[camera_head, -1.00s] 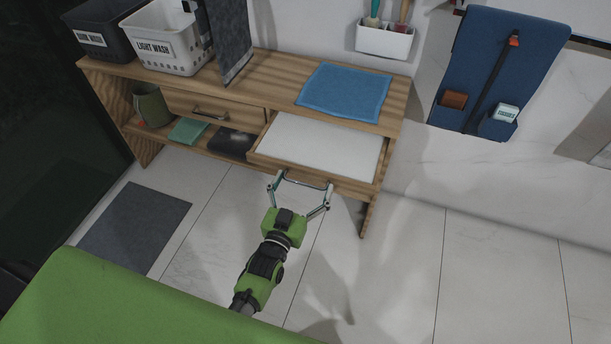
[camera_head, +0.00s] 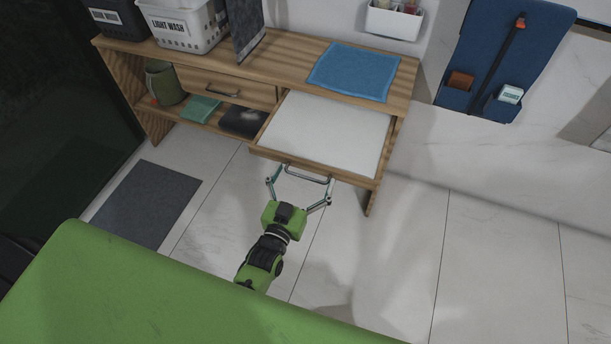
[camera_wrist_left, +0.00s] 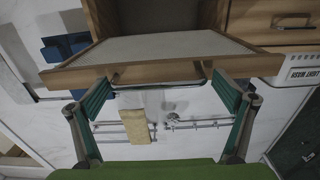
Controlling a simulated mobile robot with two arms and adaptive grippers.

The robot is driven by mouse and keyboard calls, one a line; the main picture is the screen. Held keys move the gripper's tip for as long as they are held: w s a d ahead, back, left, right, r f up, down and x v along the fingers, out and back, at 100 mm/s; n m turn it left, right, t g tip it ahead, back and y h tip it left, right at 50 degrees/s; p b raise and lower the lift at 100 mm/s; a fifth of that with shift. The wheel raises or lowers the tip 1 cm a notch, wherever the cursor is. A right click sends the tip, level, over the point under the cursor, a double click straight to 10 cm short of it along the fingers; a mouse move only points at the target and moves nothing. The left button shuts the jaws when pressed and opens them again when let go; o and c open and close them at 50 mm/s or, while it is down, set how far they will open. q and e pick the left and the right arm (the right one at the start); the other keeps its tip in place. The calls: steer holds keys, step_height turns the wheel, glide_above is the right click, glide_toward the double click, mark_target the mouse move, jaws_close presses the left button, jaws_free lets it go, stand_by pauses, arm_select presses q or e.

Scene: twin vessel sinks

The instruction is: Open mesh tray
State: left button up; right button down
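The mesh tray (camera_head: 327,132) is a wooden pull-out drawer with a pale floor, on the right side of the wooden bench. It stands well out from the bench, and its mesh floor also shows in the left wrist view (camera_wrist_left: 165,46). A metal bar handle (camera_head: 306,178) runs along its front and spans between the fingers in the left wrist view (camera_wrist_left: 158,87). My left gripper (camera_head: 299,185) is at the handle with its two fingers spread wide, one near each end. Whether the fingers touch the handle is unclear. My right gripper is not in view.
A closed wooden drawer (camera_head: 228,88) is left of the tray, above a shelf with a green cloth (camera_head: 201,109) and a dark folded item (camera_head: 243,121). A blue towel (camera_head: 354,72) lies on the bench top. A grey mat (camera_head: 148,205) lies on the otherwise clear tiled floor.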

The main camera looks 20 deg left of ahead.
arm_select(q)
steer(key=s, duration=1.2)
steer(key=shift+a, duration=0.15)
